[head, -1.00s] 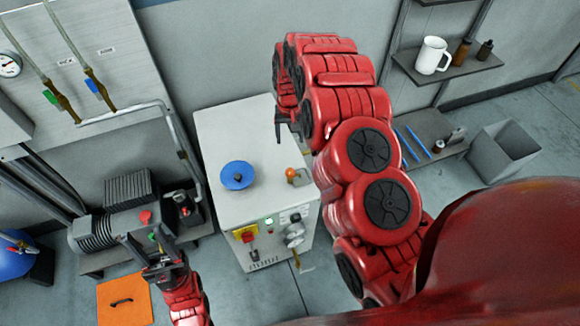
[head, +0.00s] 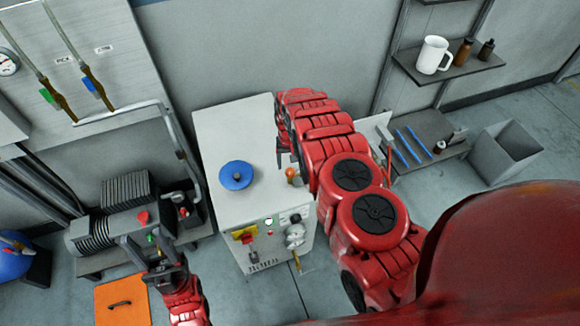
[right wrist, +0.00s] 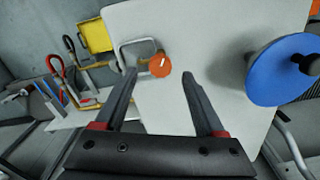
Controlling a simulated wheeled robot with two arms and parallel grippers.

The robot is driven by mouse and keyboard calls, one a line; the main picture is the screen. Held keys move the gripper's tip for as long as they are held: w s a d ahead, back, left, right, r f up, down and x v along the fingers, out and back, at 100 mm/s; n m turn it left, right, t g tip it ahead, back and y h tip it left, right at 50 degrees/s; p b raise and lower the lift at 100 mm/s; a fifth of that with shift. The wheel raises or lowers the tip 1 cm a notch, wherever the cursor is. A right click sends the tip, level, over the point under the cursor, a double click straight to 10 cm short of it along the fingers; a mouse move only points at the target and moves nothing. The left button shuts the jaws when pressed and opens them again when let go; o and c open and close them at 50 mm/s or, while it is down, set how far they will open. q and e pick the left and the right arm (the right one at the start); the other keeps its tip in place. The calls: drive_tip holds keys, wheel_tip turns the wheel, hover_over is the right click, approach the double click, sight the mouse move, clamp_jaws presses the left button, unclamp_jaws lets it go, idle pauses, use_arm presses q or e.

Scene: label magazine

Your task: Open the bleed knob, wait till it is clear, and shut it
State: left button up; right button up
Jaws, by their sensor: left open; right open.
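A small orange knob (head: 291,174) stands on top of the white cabinet (head: 225,122), near its right edge. It also shows in the right wrist view (right wrist: 160,64), with a pale mark on its face. No readable label says it is the bleed knob. My right gripper (right wrist: 159,74) is open and empty, its fingertips on either side of the line to the orange knob. In the head view the right gripper (head: 283,158) is just behind the knob, partly hidden by its own arm; contact cannot be told. My left gripper (head: 146,240) is open beside the pump at lower left.
A blue round lid or wheel (head: 237,175) sits on the cabinet top, left of the knob. The cabinet front has a yellow and red switch (head: 243,235) and a lit indicator. A pump (head: 100,232) stands left. A shelf (head: 445,65) holds a mug (head: 433,55) and bottles.

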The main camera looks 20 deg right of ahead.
sight(290, 171)
drive_tip(key=shift+d+f, duration=0.1)
drive_tip(key=shift+f, duration=1.65)
clamp_jaws()
